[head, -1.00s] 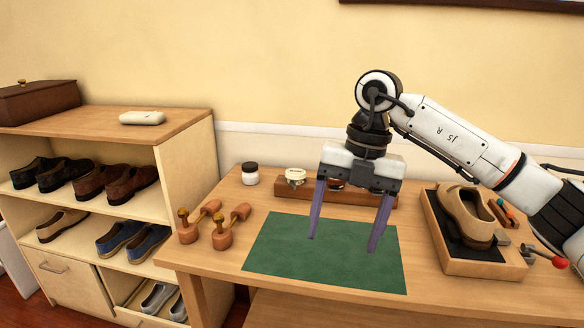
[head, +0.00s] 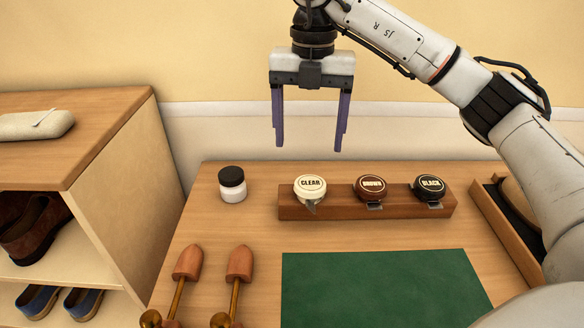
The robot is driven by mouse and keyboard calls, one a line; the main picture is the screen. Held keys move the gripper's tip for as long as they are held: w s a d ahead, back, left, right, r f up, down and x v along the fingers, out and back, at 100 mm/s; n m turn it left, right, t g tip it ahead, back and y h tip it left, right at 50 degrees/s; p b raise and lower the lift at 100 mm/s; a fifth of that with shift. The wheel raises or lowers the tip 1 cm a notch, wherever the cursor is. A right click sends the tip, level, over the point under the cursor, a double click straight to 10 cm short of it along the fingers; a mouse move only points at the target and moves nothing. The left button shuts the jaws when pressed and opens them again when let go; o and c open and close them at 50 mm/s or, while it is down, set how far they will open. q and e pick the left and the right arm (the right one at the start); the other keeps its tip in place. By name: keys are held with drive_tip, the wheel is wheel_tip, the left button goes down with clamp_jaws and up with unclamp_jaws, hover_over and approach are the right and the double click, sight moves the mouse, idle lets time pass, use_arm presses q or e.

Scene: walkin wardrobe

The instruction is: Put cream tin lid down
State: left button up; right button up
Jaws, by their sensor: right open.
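Three round tins sit in a row in a wooden rack (head: 335,207): a white tin marked CLEAR (head: 310,187), a brown tin marked BROWN (head: 370,188) and a black tin marked BLACK (head: 429,187). Each shows a labelled top face and a small metal tab at its front. I see no loose lid apart from the tins, and I cannot tell which tin is the cream tin. My right gripper (head: 309,147) is open and empty, with its purple fingers pointing down, above and behind the rack near the CLEAR tin. My left gripper is out of view.
A small white jar with a black cap (head: 232,184) stands left of the rack. A green mat (head: 385,290) lies bare in front, with shoe trees (head: 186,263) to its left. A shoe tray (head: 508,220) is at right, partly behind my arm. A shoe shelf (head: 105,170) stands at left.

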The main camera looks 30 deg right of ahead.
sight(310, 183)
drive_tip(key=f, duration=0.1)
drive_tip(key=f+b, duration=0.1)
drive_tip(key=f, duration=0.1)
drive_tip(key=shift+s+f, duration=0.1)
drive_tip(key=shift+s, duration=0.25)
drive_tip(key=shift+s+f, duration=0.1)
drive_tip(key=shift+f, duration=0.5)
drive_tip(key=f, duration=0.4)
drive_tip(key=shift+s+f+b, duration=0.15)
drive_tip(key=shift+s+b, duration=0.05)
drive_tip(key=shift+b, duration=0.15)
drive_tip(key=shift+f, duration=0.3)
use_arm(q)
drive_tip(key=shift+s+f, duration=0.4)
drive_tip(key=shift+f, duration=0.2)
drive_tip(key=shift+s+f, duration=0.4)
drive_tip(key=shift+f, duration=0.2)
use_arm(e)
drive_tip(key=c, duration=1.1)
drive_tip(key=shift+c, duration=0.4)
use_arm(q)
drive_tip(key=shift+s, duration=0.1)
